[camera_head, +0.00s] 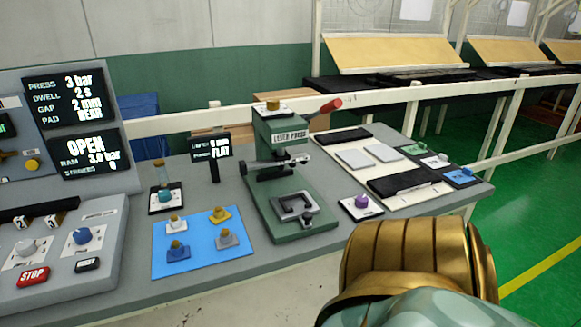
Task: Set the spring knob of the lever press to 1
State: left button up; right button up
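The green lever press (285,170) stands on the grey bench near the middle, with a "LEVER PRESS" label and a lever with a red handle (330,106) reaching to the upper right. A small brass-coloured knob (272,105) sits on a pale plate on top of the press; it looks like the spring knob, but its marks are too small to read. No gripper touches the press. Neither of my grippers shows. A gold and pale green part of my own arm fills the lower right.
Left of the press lie a blue mat (197,251) with several small knobbed parts and a control console (60,255). A small display (210,147) stands close by. A purple knob (361,201) and a white board with pads (440,181) lie to the right. A rail runs behind.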

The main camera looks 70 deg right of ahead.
aim_at(361, 201)
jog(key=z, duration=2.6)
